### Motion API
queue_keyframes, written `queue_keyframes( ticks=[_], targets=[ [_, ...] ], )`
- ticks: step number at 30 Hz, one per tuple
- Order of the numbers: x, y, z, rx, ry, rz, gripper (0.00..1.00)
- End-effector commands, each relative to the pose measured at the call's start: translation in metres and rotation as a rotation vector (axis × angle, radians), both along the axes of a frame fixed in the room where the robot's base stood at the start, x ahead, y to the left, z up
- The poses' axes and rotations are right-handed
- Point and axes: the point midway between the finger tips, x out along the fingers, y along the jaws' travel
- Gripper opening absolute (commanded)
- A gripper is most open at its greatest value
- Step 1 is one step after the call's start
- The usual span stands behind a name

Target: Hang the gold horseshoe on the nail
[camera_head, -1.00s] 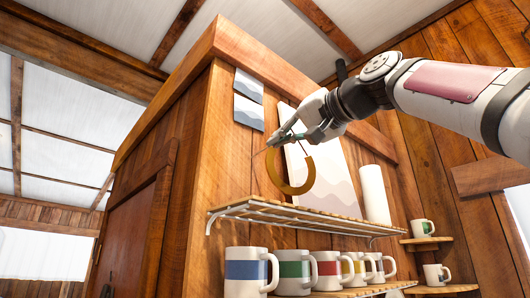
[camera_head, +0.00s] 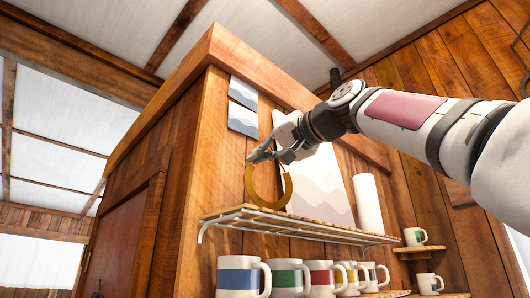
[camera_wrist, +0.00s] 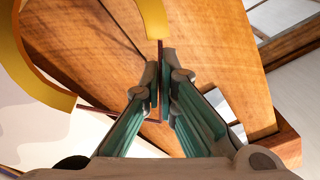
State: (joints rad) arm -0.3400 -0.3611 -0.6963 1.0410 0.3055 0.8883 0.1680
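The gold horseshoe (camera_head: 267,206) hangs with its curve down and open end up, in front of the wooden wall and just above a wire shelf. My gripper (camera_head: 260,156) is at its upper end. In the wrist view, parts of the gold horseshoe (camera_wrist: 30,72) show at left and top. A thin dark-red wire (camera_wrist: 160,115) joins its ends and passes between the fingers of my gripper (camera_wrist: 161,78), which look closed on it. I cannot make out the nail in either view.
The wire shelf (camera_head: 235,219) carries a white roll (camera_head: 369,207) and a large mountain picture (camera_head: 322,190). Several mugs (camera_head: 238,277) stand below. Two small pictures (camera_head: 242,118) hang on the wall left of my gripper. Small corner shelves (camera_head: 425,249) with mugs are at right.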

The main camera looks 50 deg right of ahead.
Motion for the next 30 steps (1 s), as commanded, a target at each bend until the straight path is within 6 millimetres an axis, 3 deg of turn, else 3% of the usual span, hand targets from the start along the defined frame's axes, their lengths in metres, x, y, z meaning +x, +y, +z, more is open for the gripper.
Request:
queue_keyframes(
  ticks=[18, 30],
  targets=[
    [0.034, -0.002, -0.003, -0.001, -0.001, 0.0, 0.0],
    [0.043, -0.003, -0.01, -0.001, -0.002, -0.001, 0.0]
  ],
)
